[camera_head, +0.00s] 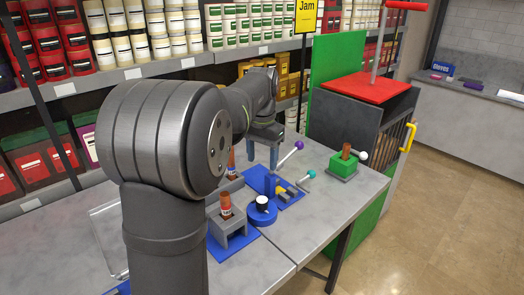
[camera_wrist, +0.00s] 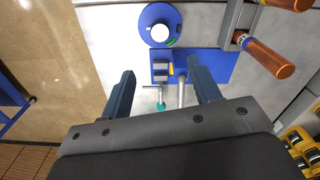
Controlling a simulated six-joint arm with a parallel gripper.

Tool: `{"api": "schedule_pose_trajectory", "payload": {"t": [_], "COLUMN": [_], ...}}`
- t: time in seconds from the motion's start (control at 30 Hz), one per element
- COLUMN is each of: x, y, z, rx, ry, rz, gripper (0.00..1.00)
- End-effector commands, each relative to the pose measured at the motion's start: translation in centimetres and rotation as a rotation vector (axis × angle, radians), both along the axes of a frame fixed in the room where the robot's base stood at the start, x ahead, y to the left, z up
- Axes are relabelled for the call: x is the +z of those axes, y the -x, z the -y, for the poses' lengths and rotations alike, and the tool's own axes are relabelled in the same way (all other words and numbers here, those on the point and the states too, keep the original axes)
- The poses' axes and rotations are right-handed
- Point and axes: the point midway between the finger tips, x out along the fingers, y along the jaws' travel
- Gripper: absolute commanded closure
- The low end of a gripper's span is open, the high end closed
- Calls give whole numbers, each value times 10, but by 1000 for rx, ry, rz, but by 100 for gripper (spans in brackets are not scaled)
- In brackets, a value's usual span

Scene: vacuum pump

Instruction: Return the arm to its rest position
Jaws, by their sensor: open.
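My gripper (camera_wrist: 161,70) is open and empty in the wrist view, its two fingers spread above the table. Between and beyond the fingers lies a blue plate (camera_wrist: 213,66) with small grey blocks and two levers. One lever ends in a teal knob (camera_wrist: 161,106); the end of the other is hidden by my gripper. In the head view, my gripper (camera_head: 264,150) is past my large grey arm links, above the far part of the table (camera_head: 335,215). The lever with the purple knob (camera_head: 299,145) and the teal knob (camera_head: 311,173) stand just to its right.
A round blue base (camera_head: 262,212) with a white-topped knob, a grey holder (camera_head: 229,229) with an orange-brown handle, and a green block (camera_head: 343,168) stand on the table. A dark cabinet with a red top (camera_head: 370,88) stands beyond. Stocked shelves (camera_head: 150,75) line the back.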

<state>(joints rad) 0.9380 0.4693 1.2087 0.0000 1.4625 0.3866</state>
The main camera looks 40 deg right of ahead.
Motion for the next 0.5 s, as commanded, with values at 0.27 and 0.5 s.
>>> {"api": "schedule_pose_trajectory", "payload": {"t": [0.27, 0.5], "x": [20, 20], "y": [0, 0], "z": [0, 0], "rx": [0, 0], "ry": [1, 1], "rz": [1, 0], "gripper": [43, 43]}}
